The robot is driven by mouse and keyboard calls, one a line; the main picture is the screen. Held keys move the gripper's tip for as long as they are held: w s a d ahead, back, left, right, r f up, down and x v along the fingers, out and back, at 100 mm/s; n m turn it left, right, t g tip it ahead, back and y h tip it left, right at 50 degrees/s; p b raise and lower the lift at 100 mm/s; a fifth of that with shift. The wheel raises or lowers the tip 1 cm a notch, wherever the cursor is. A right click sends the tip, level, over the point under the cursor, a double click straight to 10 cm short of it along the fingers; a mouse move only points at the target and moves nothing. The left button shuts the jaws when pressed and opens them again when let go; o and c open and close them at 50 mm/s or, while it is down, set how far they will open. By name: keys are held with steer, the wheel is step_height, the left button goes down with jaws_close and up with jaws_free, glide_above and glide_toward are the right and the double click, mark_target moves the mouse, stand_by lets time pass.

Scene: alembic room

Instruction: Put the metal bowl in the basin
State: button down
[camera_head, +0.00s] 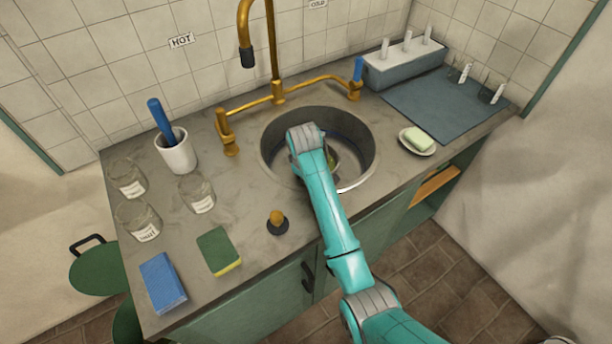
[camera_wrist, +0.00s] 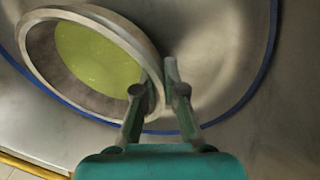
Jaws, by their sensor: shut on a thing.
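The metal bowl (camera_wrist: 92,96) fills the left of the wrist view, grey with a yellow-green layer in its bottom. My gripper (camera_wrist: 158,88) is shut on its rim, with one finger on each side of the wall. The bowl looks tilted in that view. The round metal basin (camera_head: 270,143) is set in the counter below the brass tap. My arm reaches over its front edge, and only a sliver of the bowl (camera_head: 333,160) shows beside the arm within the basin's opening. My fingertips are hidden there. I cannot tell whether the bowl touches the basin floor.
A brass tap (camera_head: 276,55) rises behind the basin. A soap dish (camera_head: 417,143), a blue-grey mat (camera_head: 440,105) and a rack (camera_head: 403,65) stand right. Jars (camera_head: 197,195), a white cup (camera_head: 176,155), a green sponge (camera_head: 217,250) and a blue sponge (camera_head: 162,282) stand left.

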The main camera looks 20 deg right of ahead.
steer(key=c, duration=1.3)
jaws_free()
steer(key=shift+f, duration=0.1)
steer(key=shift+o, duration=0.2)
steer(key=v, duration=1.2)
